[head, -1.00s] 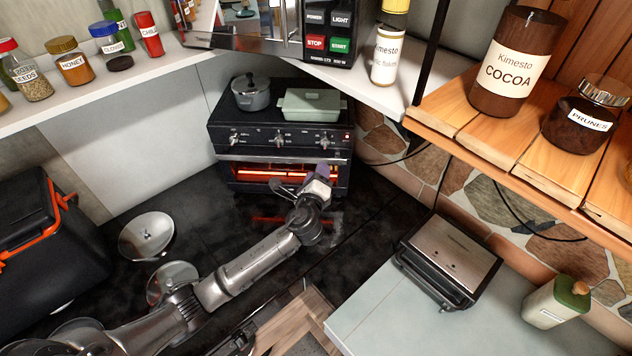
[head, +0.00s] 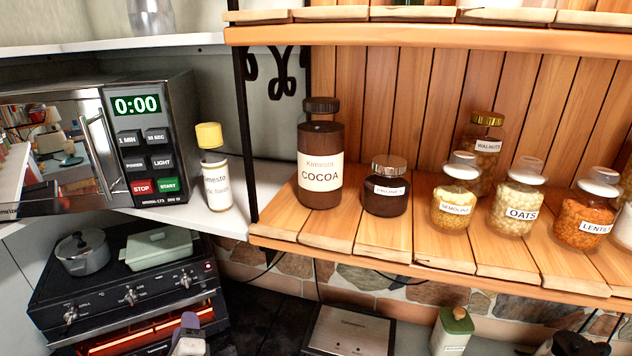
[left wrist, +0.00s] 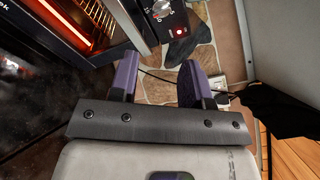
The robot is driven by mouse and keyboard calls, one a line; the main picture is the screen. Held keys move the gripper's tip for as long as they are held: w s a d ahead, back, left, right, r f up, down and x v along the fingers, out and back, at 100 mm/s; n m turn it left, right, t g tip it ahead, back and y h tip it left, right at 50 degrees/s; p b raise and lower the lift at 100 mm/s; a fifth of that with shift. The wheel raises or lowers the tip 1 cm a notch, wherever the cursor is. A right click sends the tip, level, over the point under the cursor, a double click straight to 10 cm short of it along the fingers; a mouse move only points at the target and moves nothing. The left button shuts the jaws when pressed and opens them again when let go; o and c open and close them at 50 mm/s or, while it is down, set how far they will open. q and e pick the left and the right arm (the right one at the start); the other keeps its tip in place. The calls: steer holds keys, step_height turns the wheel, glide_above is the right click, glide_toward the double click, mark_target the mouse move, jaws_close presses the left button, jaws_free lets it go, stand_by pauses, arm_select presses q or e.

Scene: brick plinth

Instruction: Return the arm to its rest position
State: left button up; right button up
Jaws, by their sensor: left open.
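My left gripper (head: 188,330) shows at the bottom of the head view, in front of the glowing toaster oven (head: 130,290). Only its purple finger end and pale body show there. In the left wrist view the two purple fingers (left wrist: 158,85) stand apart with nothing between them. The oven's lit front (left wrist: 85,25) is at the upper left of that view, beyond the fingers. Most of the left arm is below the head view's edge. My right gripper does not show clearly.
A grey pot (head: 82,253) and a pale green dish (head: 158,248) stand on the oven. A microwave (head: 120,140) is on the shelf above. A wooden shelf (head: 400,235) with several jars is at right. A silver-topped appliance (head: 350,332) sits below.

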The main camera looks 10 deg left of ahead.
arm_select(q)
steer(key=s+d+f+n+g+h+p, duration=0.1)
steer(key=s+d+f+n+g+h, duration=0.15)
steer(key=s+d+n, duration=0.4)
steer(key=s+d+f+n+g+h+p, duration=0.1)
steer(key=s+d+n+g+h, duration=0.25)
steer(key=s, duration=0.65)
steer(key=s+d+f+n+g+h+p, duration=0.1)
steer(key=s+d+n+g+h, duration=0.2)
steer(key=s+n, duration=0.4)
steer(key=s+d+f+g, duration=0.1)
steer(key=s+f, duration=0.2)
steer(key=s, duration=0.3)
steer(key=s+d+f+g+p, duration=0.1)
steer(key=s+f+g, duration=0.1)
steer(key=s, duration=0.5)
steer(key=shift+s+d+f+m, duration=0.25)
steer(key=shift+s+f+m, duration=0.05)
steer(key=shift+f, duration=0.4)
